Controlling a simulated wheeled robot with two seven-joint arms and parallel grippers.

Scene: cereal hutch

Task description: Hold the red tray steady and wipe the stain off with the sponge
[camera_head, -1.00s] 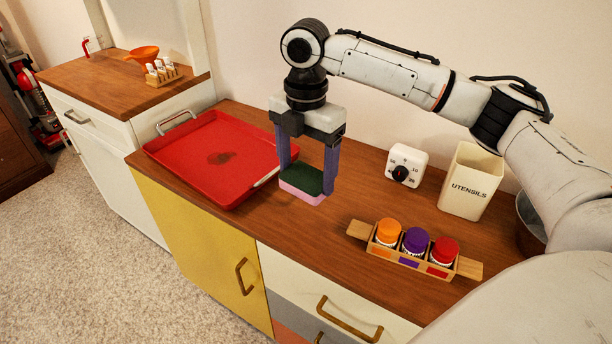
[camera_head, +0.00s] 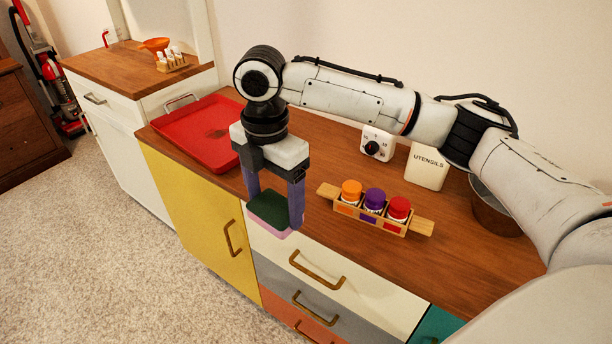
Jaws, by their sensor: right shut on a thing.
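The red tray (camera_head: 193,143) lies on the wooden counter at the left, with a metal handle at its far left end. A dark brown stain (camera_head: 217,133) shows on its floor, partly hidden by my right arm. My right gripper (camera_head: 273,213) points down and is shut on the sponge (camera_head: 268,211), which has a dark green top and a pink underside. The sponge is held to the right of the tray, apart from it, and appears over the counter's front edge. My left gripper is not in view.
A wooden rack with orange, purple and red-lidded jars (camera_head: 374,204) stands right of the gripper. Drawers with brass handles (camera_head: 317,270) are below the counter edge.

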